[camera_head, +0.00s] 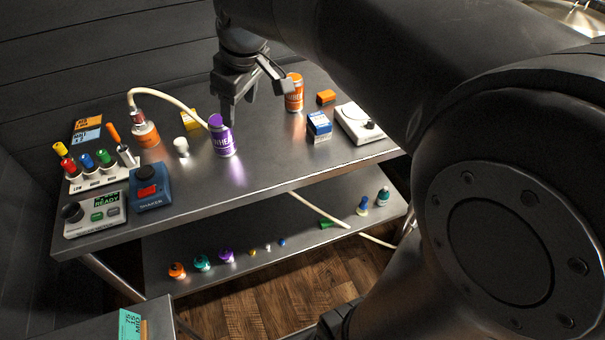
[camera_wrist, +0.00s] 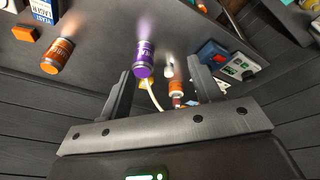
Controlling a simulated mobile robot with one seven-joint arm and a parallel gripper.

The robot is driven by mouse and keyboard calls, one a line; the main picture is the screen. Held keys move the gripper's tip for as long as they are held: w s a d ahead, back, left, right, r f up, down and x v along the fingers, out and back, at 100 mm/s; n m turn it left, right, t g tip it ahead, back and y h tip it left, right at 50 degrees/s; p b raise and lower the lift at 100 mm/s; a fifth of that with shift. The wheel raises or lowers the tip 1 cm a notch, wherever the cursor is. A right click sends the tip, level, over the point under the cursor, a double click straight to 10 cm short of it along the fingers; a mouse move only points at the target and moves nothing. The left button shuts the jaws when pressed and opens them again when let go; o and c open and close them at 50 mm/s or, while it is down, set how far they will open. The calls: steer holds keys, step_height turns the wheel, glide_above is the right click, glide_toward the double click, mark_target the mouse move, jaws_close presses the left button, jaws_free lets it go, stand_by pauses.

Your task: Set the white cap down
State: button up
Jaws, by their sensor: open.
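The white cap (camera_head: 181,147) appears as a small white piece resting on the steel table top, left of the purple can (camera_head: 221,137). In the wrist view it shows as a pale shape (camera_wrist: 168,70) just right of the purple can (camera_wrist: 142,62). My gripper (camera_head: 254,107) is open and empty, above the table by the purple can. In the wrist view the two fingers (camera_wrist: 160,66) stand wide apart with nothing clamped between them. The cap is apart from the fingers.
An orange can (camera_head: 294,93), a blue-and-white box (camera_head: 319,126) and a white scale-like device (camera_head: 359,124) stand right. An orange-labelled bottle (camera_head: 146,134) with a pale hose (camera_head: 170,98), a blue shaker (camera_head: 150,187) and a control box (camera_head: 95,213) stand left. The front middle table is clear.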

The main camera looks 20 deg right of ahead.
steer(key=s+d+f+m+t, duration=0.1)
steer(key=s+d+m, duration=0.1)
steer(key=s, duration=0.3)
steer(key=s+d+f+m+h, duration=0.1)
steer(key=s+f+m, duration=0.1)
steer(key=s, duration=0.4)
steer(key=s+d+f+m+t, duration=0.1)
steer(key=s+d+f+m, duration=0.1)
steer(key=s+m, duration=0.2)
steer(key=shift+s+d+f+m+t, duration=0.2)
steer(key=shift+s+d+m+t, duration=0.15)
steer(key=shift+s, duration=0.9)
